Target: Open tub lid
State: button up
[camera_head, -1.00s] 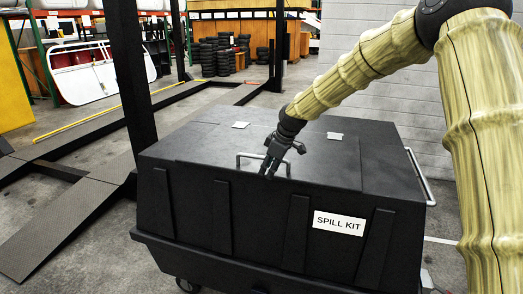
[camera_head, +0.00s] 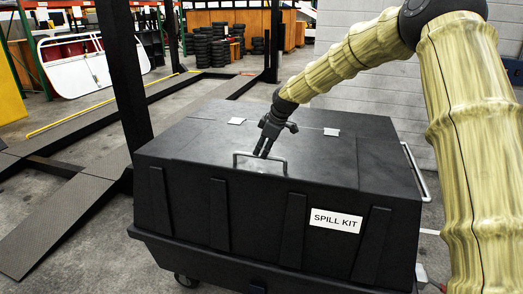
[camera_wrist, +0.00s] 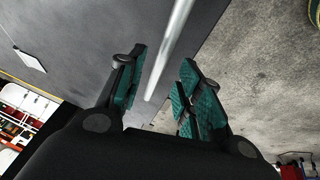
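The tub is a black wheeled bin with a "SPILL KIT" label (camera_head: 336,221). Its dark flat lid (camera_head: 215,150) lies shut. A metal bar handle (camera_head: 237,155) stands at the lid's front edge. My gripper (camera_head: 262,156) points down at this handle. In the wrist view, its two teal-padded fingers (camera_wrist: 160,95) are spread apart. The pale handle bar (camera_wrist: 171,50) runs into the gap between them, and neither pad is seen closed on it. Whether a finger touches the bar cannot be told.
A side push handle (camera_head: 416,172) is on the tub's right. A black post (camera_head: 124,80) and ramp (camera_head: 55,225) stand at the left. Stacked tires (camera_head: 212,47) are far behind. A grey wall (camera_head: 370,65) is behind the tub.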

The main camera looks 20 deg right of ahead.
jog(key=shift+x, duration=1.25)
grip_shut()
